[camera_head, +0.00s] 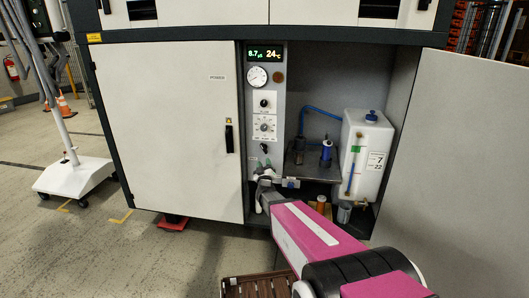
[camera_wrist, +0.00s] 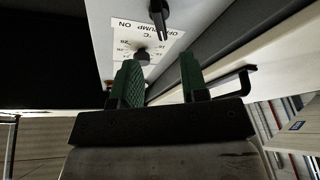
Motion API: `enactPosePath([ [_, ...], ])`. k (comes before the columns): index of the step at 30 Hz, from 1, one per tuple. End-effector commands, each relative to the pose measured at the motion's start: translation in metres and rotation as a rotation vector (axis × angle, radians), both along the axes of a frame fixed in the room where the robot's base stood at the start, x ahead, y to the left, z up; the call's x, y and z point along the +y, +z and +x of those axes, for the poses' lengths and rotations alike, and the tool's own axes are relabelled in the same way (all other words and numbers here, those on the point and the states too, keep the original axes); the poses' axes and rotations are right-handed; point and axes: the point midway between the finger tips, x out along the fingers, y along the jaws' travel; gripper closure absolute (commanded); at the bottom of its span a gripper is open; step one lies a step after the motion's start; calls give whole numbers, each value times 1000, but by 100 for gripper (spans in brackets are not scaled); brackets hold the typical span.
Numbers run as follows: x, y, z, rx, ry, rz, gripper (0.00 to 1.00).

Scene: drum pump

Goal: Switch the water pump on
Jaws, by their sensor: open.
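The pump switch, a small black knob (camera_head: 264,147), sits low on the grey control panel (camera_head: 252,135) in the head view. In the wrist view a black knob (camera_wrist: 159,16) stands at the top, next to a white label plate (camera_wrist: 140,38) with PUMP and OFF/ON lettering. My gripper (camera_head: 263,163) is just below the lower knob in the head view. In the wrist view its two green fingers (camera_wrist: 160,82) are apart with nothing between them. The knob at the top is beyond the fingertips, and I see no contact. The knob's exact setting cannot be read.
The panel also carries a lit display (camera_head: 266,54), a round gauge (camera_head: 258,77) and a dial (camera_head: 265,124). A closed white door (camera_head: 165,120) is at left; an open door (camera_head: 465,160) is at right. A white tank (camera_head: 365,155) stands inside the cabinet.

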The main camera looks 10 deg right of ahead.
Motion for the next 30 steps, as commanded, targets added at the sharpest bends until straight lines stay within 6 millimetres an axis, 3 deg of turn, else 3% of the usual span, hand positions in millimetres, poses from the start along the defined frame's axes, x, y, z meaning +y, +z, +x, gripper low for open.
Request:
enactPosePath([
  [15,-11,26,80,1,1,1,60],
  [27,-12,31,88,3,1,1,60],
  [30,-12,31,88,3,1,1,92],
])
